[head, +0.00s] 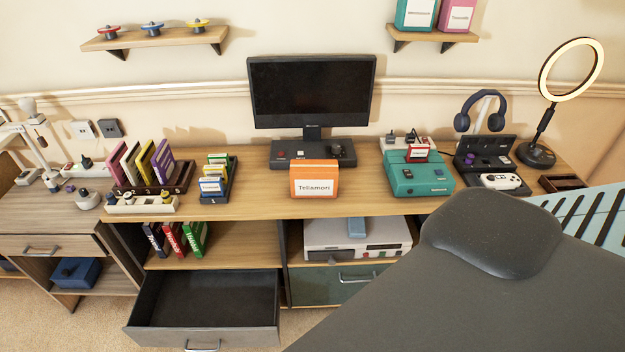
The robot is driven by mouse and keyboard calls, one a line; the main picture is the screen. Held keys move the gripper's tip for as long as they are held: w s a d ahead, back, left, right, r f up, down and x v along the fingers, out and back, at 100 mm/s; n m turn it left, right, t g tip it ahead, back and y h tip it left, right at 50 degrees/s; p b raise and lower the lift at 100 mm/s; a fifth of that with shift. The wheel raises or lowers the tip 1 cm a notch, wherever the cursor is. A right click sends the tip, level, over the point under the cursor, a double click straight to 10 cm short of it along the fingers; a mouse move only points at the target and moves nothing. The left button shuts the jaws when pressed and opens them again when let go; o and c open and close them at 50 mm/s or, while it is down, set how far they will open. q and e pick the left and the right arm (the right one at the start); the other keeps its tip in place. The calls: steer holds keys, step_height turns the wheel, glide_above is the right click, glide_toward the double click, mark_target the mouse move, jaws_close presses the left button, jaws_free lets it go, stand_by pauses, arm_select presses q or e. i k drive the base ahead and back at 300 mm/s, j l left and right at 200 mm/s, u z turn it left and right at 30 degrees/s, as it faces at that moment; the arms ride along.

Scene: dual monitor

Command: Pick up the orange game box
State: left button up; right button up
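The orange game box (314,168) stands upright near the front edge of the wooden desk (255,208), in the middle of the head view. It has a white label reading "Tellamori". It stands in front of the monitor (311,91) and its dark base unit (290,155). Nothing touches the box from the front. Neither of my grippers shows in this view.
A teal console (415,178) stands right of the box, and a small rack of cartridges (214,180) stands left. Below, a drawer (205,305) is pulled open. A large dark grey form close to the camera hides the lower right; I cannot tell what it is.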

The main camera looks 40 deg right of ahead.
mark_target(310, 178)
steer(key=l+z, duration=0.15)
steer(key=l, duration=0.5)
steer(key=i+l+z, duration=0.1)
steer(key=l, duration=0.6)
steer(key=i+l+z, duration=0.15)
steer(key=l, duration=0.5)
steer(key=k, duration=0.05)
